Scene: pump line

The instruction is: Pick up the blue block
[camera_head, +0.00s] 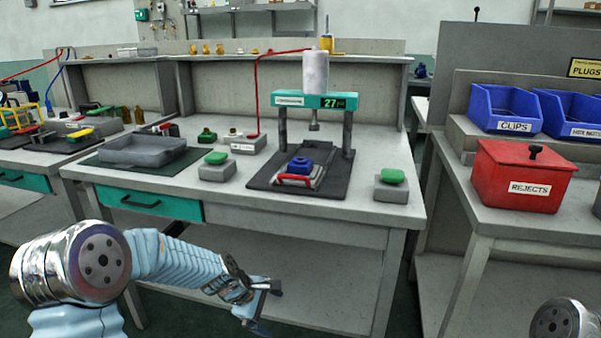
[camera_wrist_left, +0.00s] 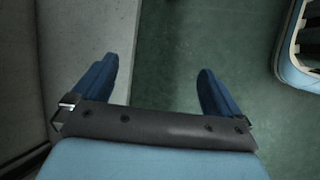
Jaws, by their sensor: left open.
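A small blue block (camera_head: 300,166) sits in a fixture with a red front handle (camera_head: 294,179), under the teal press (camera_head: 316,101) on the middle bench. My left gripper (camera_head: 266,305) is open and empty, low in front of the bench and well short of the block. In the left wrist view its two blue fingers (camera_wrist_left: 156,85) are spread apart over green floor. The block is not in the left wrist view. My right gripper is not in view; only a round joint of my right arm shows at the lower right corner of the head view.
Green-topped grey boxes stand left (camera_head: 217,165) and right (camera_head: 391,184) of the press. A grey tray (camera_head: 145,150) lies on the bench at left. A red rejects bin (camera_head: 522,175) and blue bins (camera_head: 503,107) stand on the right bench. The bench front edge lies between my gripper and the block.

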